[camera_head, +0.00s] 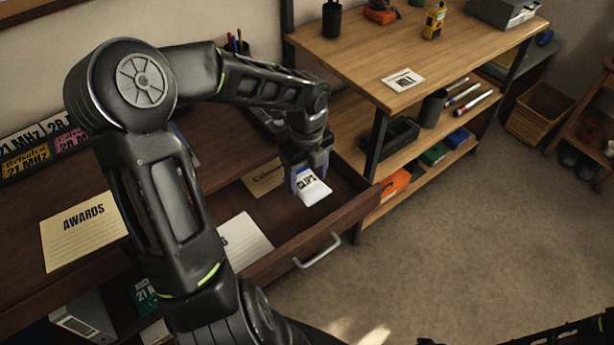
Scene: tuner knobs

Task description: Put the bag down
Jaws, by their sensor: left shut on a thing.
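A small white bag (315,191) with dark "CLIPS" lettering and a blue upper part is in my left gripper (309,170). The gripper points down and is shut on the bag's upper end. The bag hangs over the open drawer (345,213), near its front right corner. I cannot tell whether the bag touches the drawer floor. My right gripper does not show; only dark parts of my right arm show along the bottom right edge.
A tan card (265,180) and a white card (243,243) lie in the drawer. An "AWARDS" card (82,232) lies on the desk at left. A wooden workbench (455,45) stands beside the drawer's right side. The carpet in front is clear.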

